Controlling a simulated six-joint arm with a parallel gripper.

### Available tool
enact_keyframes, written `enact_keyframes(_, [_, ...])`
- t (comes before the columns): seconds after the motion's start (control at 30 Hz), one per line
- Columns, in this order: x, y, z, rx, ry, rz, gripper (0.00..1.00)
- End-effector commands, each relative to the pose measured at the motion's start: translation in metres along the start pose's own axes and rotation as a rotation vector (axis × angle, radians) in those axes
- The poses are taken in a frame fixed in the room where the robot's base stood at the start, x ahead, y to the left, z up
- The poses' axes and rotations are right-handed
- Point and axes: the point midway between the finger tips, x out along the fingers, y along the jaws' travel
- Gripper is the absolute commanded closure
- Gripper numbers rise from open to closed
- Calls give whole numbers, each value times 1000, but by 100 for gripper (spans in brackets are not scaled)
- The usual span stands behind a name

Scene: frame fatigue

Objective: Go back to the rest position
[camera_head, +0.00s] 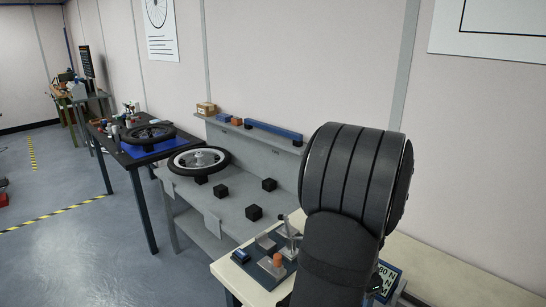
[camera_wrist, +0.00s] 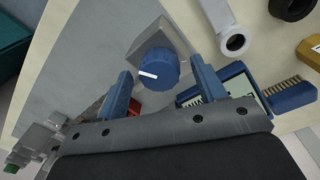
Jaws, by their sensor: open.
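In the wrist view my gripper (camera_wrist: 165,86) is open, its two blue fingers spread apart with nothing held between them. A blue knob (camera_wrist: 158,68) with a white mark, on a grey block (camera_wrist: 163,36), shows beyond and between the fingertips. Whether the fingers touch the knob is unclear, but a gap shows on either side. In the head view my dark arm fills the centre right, over the cream bench (camera_head: 440,262); my fingers cannot be made out there.
Near the fingers lie a blue-framed device (camera_wrist: 235,88), a grey metal tube (camera_wrist: 232,38) and a red part (camera_wrist: 134,107). In the head view a dark mat (camera_head: 251,268) holds small fixtures, one with an orange top (camera_head: 278,259). A grey bench (camera_head: 232,207) with black blocks stands beyond.

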Motion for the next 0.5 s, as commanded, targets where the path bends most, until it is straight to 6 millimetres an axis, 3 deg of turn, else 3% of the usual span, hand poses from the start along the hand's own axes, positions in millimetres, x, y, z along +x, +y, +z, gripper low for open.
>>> enact_keyframes(0.5, [-107,-1,-1,-1,3,-2,36])
